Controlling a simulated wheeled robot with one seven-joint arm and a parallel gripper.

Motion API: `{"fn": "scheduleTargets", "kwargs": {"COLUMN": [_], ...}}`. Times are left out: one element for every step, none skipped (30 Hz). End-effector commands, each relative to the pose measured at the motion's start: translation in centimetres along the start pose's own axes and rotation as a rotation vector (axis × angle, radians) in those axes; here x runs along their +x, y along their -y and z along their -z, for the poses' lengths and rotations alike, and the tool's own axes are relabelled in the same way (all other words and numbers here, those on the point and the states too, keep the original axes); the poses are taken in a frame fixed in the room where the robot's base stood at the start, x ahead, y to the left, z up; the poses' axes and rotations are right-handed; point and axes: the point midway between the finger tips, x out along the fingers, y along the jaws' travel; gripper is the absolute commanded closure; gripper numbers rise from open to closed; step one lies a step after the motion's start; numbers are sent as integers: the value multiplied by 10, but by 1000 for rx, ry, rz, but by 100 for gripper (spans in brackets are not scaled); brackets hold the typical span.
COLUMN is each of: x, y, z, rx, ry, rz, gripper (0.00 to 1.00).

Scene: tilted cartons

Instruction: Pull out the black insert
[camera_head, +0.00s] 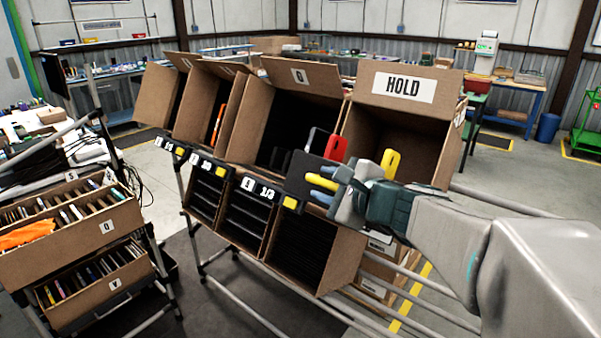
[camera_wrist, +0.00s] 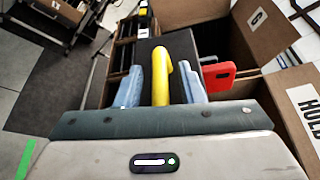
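A black plate-like insert (camera_head: 299,173) stands in front of the upper cartons, above the right-hand lower carton. A yellow handle (camera_wrist: 160,72) shows against its dark face in the wrist view. My gripper (camera_head: 325,184) reaches in from the right at the handle. Its two blue-grey fingers stand on either side of the handle, with a narrow gap seen on the left side in the wrist view. The gripper looks open around the handle. The insert's lower edge and how it is seated are hidden.
Tilted open cartons fill the rack, one marked HOLD (camera_head: 403,87). A red piece (camera_head: 336,148) and a yellow piece (camera_head: 391,163) stand close behind my gripper. The right-hand lower carton (camera_head: 343,262) holds dark dividers. A second rack (camera_head: 75,240) stands at left.

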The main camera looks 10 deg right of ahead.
Motion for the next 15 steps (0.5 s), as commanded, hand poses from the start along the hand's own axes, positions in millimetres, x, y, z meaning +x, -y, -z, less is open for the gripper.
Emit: {"fn": "scheduleTargets", "kwargs": {"x": [0, 0, 0, 0, 0, 0, 0, 0, -1, -3, -4, -8, -11, -15, -21], "y": [0, 0, 0, 0, 0, 0, 0, 0, 0, 0, 0, 1, 1, 1, 1], "z": [0, 0, 0, 1, 1, 1, 1, 1, 1, 1, 1, 1, 1, 1, 1], "rx": [0, 0, 0, 1, 1, 1, 1, 1, 1, 1, 0, 0, -1, -2, -1], "ry": [0, -1, -1, -1, -2, -2, -2, -2, -2, -3, -3, -3, -3, -2, -1], "rz": [0, 0, 0, 1, 1, 1, 1, 1, 1, 1, 2, 3, 4, 4, 5], "gripper": [64, 64, 64, 64, 64, 64, 64, 64, 64, 64, 64, 64, 64, 64, 64]}}
